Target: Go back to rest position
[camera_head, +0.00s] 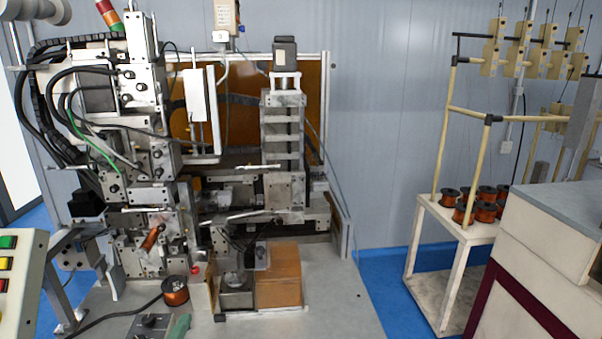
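Neither of my grippers shows in the head view. The coil winder (150,160) stands on a grey table (330,312) at the left and centre. A copper-coloured coil (153,238) sits tilted on the front of the winder. A copper wire spool (175,290) with dark ends stands on the table in front of the winder. No gripper is seen touching either one.
A brown block (279,275) sits by the winder's base. A button panel (18,280) is at the left edge. A white stand (440,262) holds several spools (486,213). A cream cabinet (548,240) fills the lower right. Blue floor (385,290) shows between table and stand.

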